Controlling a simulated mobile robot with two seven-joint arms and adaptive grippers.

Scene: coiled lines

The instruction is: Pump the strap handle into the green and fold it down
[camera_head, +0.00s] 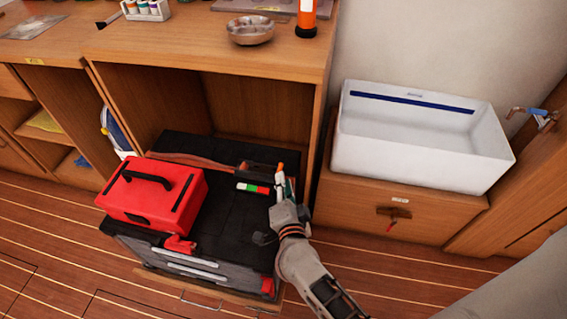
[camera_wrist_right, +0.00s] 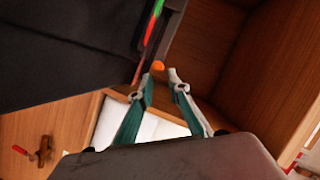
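An orange-brown strap (camera_head: 195,159) runs across the black case top to a dark ratchet body (camera_head: 256,171). A gauge strip (camera_head: 254,188) with white, green and red parts lies beside it; its green and red show in the wrist view (camera_wrist_right: 153,20). An orange tip (camera_head: 281,167), seemingly the handle's end, stands at my right gripper (camera_head: 281,186). The handle's shaft is mostly hidden. My left gripper is out of view.
A red toolbox (camera_head: 150,200) sits on the left of the black case (camera_head: 222,225). The wooden cabinet (camera_head: 320,125) rises behind and right of the case. A white basin (camera_head: 425,150) stands farther right. Plank floor (camera_head: 50,240) is clear at left.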

